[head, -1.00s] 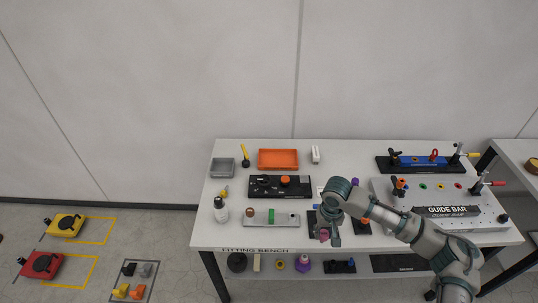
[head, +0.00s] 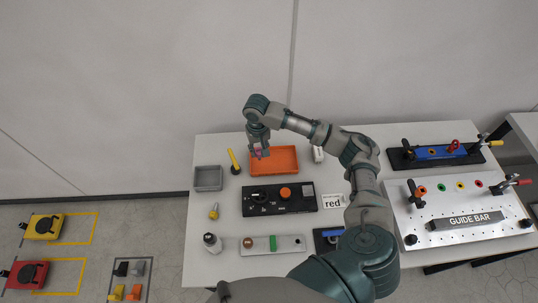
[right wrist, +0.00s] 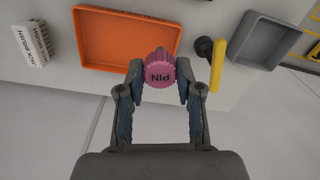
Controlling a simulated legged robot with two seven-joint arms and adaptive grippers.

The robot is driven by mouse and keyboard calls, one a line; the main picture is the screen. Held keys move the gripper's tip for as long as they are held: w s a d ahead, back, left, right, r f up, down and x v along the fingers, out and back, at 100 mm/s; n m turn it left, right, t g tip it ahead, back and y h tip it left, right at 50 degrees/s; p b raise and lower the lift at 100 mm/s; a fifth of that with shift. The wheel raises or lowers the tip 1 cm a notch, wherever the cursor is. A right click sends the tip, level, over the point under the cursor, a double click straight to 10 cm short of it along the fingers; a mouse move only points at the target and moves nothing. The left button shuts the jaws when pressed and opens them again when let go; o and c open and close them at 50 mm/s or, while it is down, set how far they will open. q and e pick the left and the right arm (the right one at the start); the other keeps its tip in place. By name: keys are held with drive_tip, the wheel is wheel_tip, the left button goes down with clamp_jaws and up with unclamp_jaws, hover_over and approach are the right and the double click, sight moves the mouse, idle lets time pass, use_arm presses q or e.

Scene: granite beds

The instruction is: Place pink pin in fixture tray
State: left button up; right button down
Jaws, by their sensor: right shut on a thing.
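The pink pin (right wrist: 160,68), a ribbed knob marked "PIN", is between the fingertips of my right gripper (right wrist: 160,82), which is shut on it. In the head view the pin (head: 258,153) shows small below my right gripper (head: 258,154), at the left part of the orange tray (head: 286,168). In the right wrist view the pin overlaps the near edge of the orange tray (right wrist: 92,45). I cannot tell its height above the tray. A grey tray (head: 208,188) stands to the left. My left gripper is not in view.
A yellow-handled tool (head: 233,160) stands between the trays. A black fixture plate (head: 255,208) with an orange knob lies in front. A white block (head: 318,154) is right of the orange tray. The guide bar plate (head: 460,236) fills the table's right side.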

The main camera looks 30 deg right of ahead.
drive_tip(key=d+f+m+p, duration=0.1)
drive_tip(key=d+m+p, duration=0.15)
drive_tip(key=d, duration=0.85)
hover_over(284, 161)
drive_tip(key=shift+f, duration=5.1)
drive_tip(key=shift+w, duration=0.1)
drive_tip(key=c, duration=0.8)
unclamp_jaws()
drive_tip(key=shift+o, duration=0.2)
drive_tip(key=shift+r, duration=0.1)
wheel_tip(284, 161, up, 12)
drive_tip(key=shift+b, duration=0.3)
